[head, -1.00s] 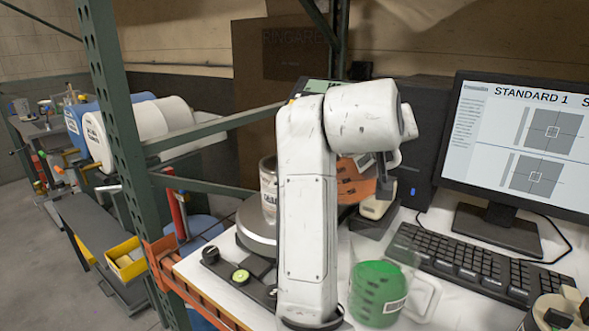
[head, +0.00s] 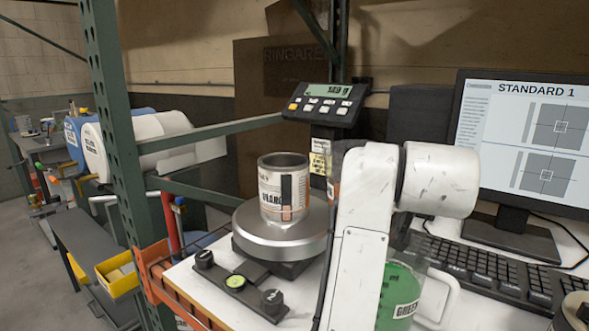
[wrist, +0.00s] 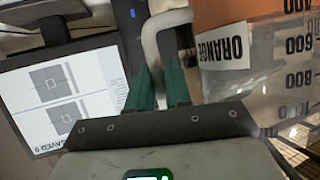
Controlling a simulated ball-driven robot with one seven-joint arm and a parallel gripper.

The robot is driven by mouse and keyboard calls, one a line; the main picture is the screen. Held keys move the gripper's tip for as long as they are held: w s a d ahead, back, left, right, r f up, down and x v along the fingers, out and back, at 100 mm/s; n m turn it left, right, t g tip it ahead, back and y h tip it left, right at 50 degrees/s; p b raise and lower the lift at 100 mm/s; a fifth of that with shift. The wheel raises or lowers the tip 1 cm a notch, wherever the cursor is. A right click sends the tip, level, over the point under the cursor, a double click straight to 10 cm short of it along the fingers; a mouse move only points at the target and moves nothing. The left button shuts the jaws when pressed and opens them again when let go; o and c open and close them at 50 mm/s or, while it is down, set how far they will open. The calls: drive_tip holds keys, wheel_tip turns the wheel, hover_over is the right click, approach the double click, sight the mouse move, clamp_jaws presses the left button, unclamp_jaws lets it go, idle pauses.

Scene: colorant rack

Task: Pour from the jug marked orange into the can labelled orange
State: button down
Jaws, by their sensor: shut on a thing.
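The can labelled orange (head: 283,192) is an open metal can with a white and orange label. It stands upright on the round scale pan (head: 262,246) in the head view. The jug marked orange (wrist: 280,75) is clear with orange contents and fills the right of the wrist view, its ORANGE label facing the camera. My gripper (wrist: 160,88) is shut on the jug's handle (wrist: 158,40). In the head view my arm hides the gripper and nearly all of this jug, right of the can. I cannot tell its tilt.
A jug with green contents (head: 396,297) stands on the bench behind my arm. A scale display (head: 326,104) rises behind the can. The keyboard (head: 490,270) and monitor (head: 530,150) are on the right. A green rack post (head: 118,150) stands on the left.

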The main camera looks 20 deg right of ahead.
drive_tip(key=shift+r+p, duration=2.5)
drive_tip(key=shift+r, duration=0.1)
drive_tip(key=shift+f, duration=0.1)
